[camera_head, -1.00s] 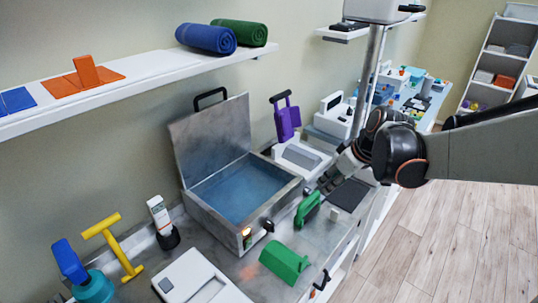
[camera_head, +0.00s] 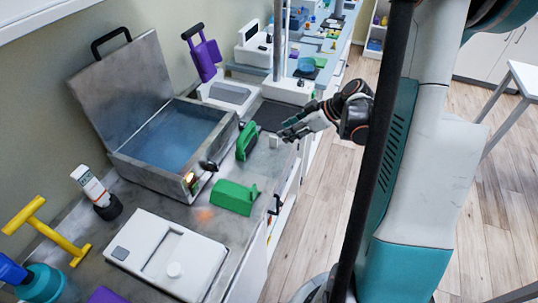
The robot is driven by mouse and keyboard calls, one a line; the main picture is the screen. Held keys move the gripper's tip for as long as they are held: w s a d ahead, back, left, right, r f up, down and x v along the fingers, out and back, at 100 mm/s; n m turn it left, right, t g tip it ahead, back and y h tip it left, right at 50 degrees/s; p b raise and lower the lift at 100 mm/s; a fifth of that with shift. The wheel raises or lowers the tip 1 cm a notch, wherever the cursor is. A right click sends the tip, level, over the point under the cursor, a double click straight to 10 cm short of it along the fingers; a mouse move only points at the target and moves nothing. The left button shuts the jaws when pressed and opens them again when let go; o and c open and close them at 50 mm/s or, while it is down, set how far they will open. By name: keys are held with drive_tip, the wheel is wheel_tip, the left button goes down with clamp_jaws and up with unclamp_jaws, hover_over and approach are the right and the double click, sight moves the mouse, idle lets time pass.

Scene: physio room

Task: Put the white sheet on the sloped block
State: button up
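I cannot pick out a white sheet for certain. A small white piece (camera_head: 274,141) lies or stands close to the tips of my gripper (camera_head: 284,133); whether they touch is unclear. My gripper is above the right edge of the steel counter, its fingers pointing left, too small and dark to tell open from shut. A green block (camera_head: 235,197) with a sloping top sits at the counter's front edge. A white-grey block with a slanted face (camera_head: 229,93) stands farther back, under a purple tool. I cannot tell which is the sloped block.
An open steel water bath (camera_head: 140,160) stands on the counter (camera_head: 205,215), its lid raised. A green-handled tool (camera_head: 247,141) is between bath and gripper. A white flat device (camera_head: 165,255), a yellow T-handled tool (camera_head: 45,232) and a white tube (camera_head: 90,183) are nearer. Open floor lies right.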

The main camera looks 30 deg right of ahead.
sight(275, 137)
drive_tip(key=shift+b+x, duration=1.35)
drive_tip(key=shift+x, duration=2.65)
drive_tip(key=shift+r, duration=0.1)
clamp_jaws()
